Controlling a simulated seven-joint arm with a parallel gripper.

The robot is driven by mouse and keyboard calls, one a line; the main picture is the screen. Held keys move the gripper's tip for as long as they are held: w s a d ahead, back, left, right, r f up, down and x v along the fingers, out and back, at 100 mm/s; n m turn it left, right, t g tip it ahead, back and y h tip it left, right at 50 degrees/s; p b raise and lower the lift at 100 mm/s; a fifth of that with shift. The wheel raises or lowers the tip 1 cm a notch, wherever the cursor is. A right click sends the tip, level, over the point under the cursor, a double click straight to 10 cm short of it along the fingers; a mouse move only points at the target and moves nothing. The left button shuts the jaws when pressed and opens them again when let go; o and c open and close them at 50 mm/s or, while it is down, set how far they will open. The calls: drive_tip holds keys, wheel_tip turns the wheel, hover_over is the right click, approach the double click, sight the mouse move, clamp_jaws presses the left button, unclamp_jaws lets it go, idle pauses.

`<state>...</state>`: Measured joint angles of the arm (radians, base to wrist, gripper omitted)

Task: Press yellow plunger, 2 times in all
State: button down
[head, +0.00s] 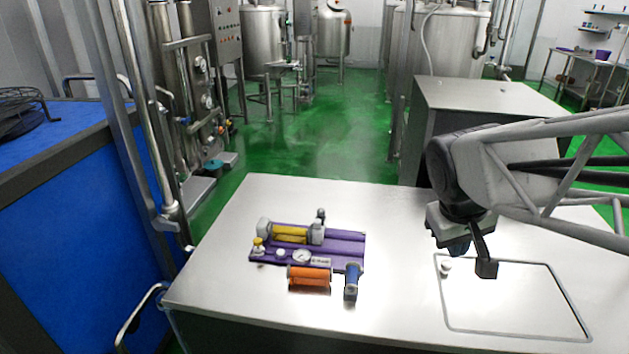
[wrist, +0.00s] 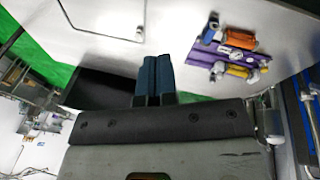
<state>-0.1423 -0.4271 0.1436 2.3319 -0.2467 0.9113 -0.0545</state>
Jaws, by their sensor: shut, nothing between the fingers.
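A purple base (head: 345,247) lies on the steel table, left of my gripper. At its left end stands a small yellow plunger (head: 258,245), upright, with a pale lower part. Behind it, a yellow cylinder (head: 290,234) lies between grey end blocks. My gripper (head: 459,247) is above the table, well to the right of the purple base and touching nothing. Its two blue fingers (wrist: 154,80) are together and empty in the wrist view. The purple base (wrist: 238,56) also shows there, at the upper right; the small plunger is hard to make out there.
A white gauge (head: 301,256) and a white knob are on the base's front. A small white object (head: 446,266) is within the dark outline at right. The table between is clear.

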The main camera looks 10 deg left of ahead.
drive_tip(key=w+a+f+n+h, duration=0.1)
drive_tip(key=w+a+n, duration=0.2)
drive_tip(key=w+a, duration=0.35)
drive_tip(key=w+a+f+n+h, duration=0.1)
drive_tip(key=w+a+n, duration=0.15)
drive_tip(key=w, duration=0.65)
drive_tip(key=n+t, duration=0.6)
drive_tip(key=n, duration=0.7)
hover_over(258, 241)
wheel_tip(258, 241, down, 23)
drive_tip(key=shift+w+f, duration=0.1)
drive_tip(key=shift+f, duration=0.05)
drive_tip(key=shift+f, duration=0.15)
drive_tip(key=shift+f, duration=4.25)
drive_tip(key=shift+f, duration=0.15)
drive_tip(key=shift+f, duration=0.3)
